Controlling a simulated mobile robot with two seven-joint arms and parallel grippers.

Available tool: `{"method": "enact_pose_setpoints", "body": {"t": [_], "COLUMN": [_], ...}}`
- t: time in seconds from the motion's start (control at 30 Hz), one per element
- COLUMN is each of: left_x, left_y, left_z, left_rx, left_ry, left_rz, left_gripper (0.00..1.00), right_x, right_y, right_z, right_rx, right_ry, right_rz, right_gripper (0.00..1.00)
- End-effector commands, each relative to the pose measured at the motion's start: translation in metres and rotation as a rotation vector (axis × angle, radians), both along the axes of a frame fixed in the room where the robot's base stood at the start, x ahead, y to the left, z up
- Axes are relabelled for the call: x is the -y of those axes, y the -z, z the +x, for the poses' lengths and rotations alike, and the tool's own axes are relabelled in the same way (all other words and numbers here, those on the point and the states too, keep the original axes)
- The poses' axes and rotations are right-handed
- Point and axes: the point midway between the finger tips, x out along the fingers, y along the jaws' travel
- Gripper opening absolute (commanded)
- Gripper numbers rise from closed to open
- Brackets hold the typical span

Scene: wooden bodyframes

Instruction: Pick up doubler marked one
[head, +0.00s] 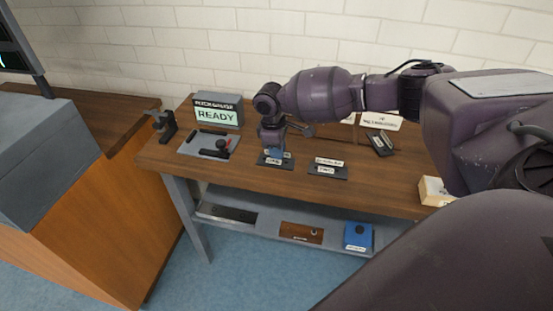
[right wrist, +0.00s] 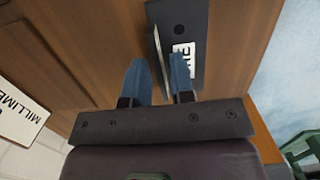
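The doubler marked one (head: 270,161) is a dark flat plate with a white label on the bench, left of a similar plate marked two (head: 328,170). My right gripper (head: 273,148) is low over the left plate and hides part of it. In the right wrist view, the blue fingers of the right gripper (right wrist: 158,62) stand apart. A thin upright grey strip shows between them, beside the dark plate (right wrist: 186,22) with its white label. The label is hard to read there. I cannot tell whether a finger touches the strip. My left gripper is not in view.
A grey box with a READY screen (head: 217,113), a tray with a black-and-red tool (head: 208,143) and a dark clamp (head: 163,124) stand at the bench's left. A cream block (head: 434,191) lies at the right. The lower shelf (head: 262,224) holds several parts.

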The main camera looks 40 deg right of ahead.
Motion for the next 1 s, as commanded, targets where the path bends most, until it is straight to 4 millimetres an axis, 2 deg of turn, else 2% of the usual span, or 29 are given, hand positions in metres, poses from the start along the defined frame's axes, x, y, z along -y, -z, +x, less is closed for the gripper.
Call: {"method": "enact_pose_setpoints", "body": {"t": [0.03, 0.13, 0.63, 0.77, 1.0], "left_x": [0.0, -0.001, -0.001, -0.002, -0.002], "left_y": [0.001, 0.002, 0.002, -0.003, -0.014], "left_z": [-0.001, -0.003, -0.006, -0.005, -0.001], "left_rx": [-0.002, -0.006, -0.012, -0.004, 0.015], "left_ry": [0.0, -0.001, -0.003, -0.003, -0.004], "left_rz": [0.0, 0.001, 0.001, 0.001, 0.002], "left_gripper": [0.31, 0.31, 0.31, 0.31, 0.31], "right_x": [0.0, 0.0, 0.0, 0.0, 0.0], "right_y": [0.0, 0.0, -0.006, -0.023, -0.081], "right_z": [0.0, 0.0, 0.001, 0.001, 0.001], "right_rx": [0.0, 0.0, 0.002, 0.006, 0.01], "right_ry": [0.0, 0.0, 0.0, 0.0, -0.001], "right_rz": [0.0, 0.0, 0.001, 0.0, 0.001], "right_gripper": [0.15, 0.0, 0.0, 0.0, 0.0]}}
